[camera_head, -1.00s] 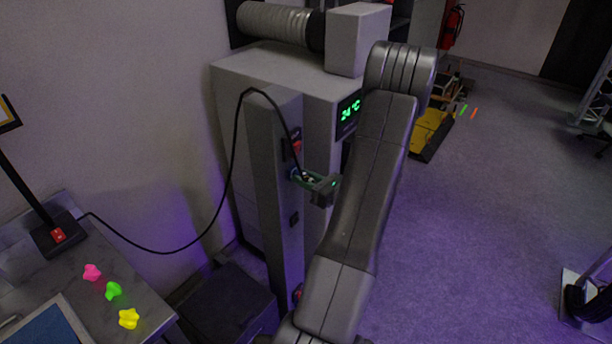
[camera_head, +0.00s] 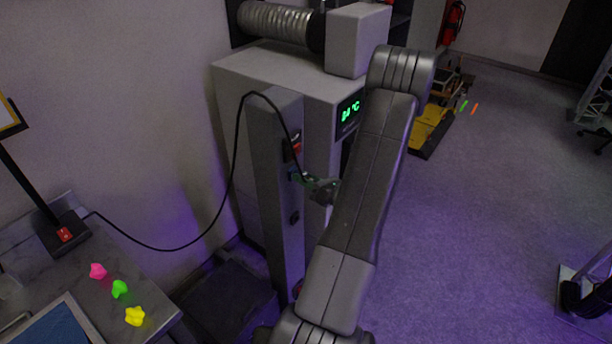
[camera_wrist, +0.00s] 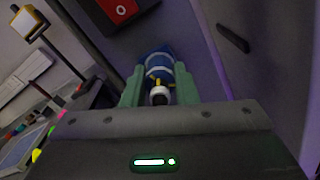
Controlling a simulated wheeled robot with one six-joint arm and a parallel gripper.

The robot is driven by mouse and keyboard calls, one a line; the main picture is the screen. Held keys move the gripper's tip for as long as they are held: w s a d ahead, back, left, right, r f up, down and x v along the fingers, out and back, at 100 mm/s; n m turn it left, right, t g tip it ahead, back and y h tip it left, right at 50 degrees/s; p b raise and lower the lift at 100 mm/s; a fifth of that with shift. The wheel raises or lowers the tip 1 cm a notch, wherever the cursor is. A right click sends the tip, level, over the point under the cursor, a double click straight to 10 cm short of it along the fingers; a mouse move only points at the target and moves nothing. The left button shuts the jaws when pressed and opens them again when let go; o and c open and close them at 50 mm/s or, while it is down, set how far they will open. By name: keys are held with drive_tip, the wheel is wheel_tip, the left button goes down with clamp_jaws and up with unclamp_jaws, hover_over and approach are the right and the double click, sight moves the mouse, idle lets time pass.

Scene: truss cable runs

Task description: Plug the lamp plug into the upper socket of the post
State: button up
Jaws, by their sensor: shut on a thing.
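My gripper (camera_head: 311,181) is at the front face of the grey post (camera_head: 274,180), a little below a red switch (camera_head: 292,147). In the wrist view its green fingers (camera_wrist: 159,87) are shut on the lamp plug (camera_wrist: 160,72), which looks blue and white with yellow bits. The plug points at the post's face. I cannot tell whether its tip is inside a socket; the upper socket itself is not clearly visible. The black cable (camera_head: 235,150) runs from the lamp base over the post's top down to my gripper. The desk lamp (camera_head: 62,234) stands at the left.
A grey cabinet (camera_head: 232,90) with a green display (camera_head: 350,111) stands behind the post. A small dark fitting (camera_head: 294,217) is lower on the post. Pink, green and yellow pieces (camera_head: 135,316) lie on the table. The floor at right is mostly open.

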drive_tip(key=shift+r+m+p, duration=0.15)
drive_tip(key=shift+m+p, duration=0.15)
drive_tip(key=shift+m, duration=0.1)
drive_tip(key=shift+a+m+p, duration=0.1)
drive_tip(key=shift+m+p, duration=0.55)
drive_tip(key=shift+m, duration=0.65)
drive_tip(key=shift+w+m, duration=0.1)
drive_tip(key=shift+m, duration=1.3)
drive_tip(key=o, duration=1.1)
drive_tip(key=shift+a, duration=0.2)
drive_tip(key=shift+d, duration=0.15)
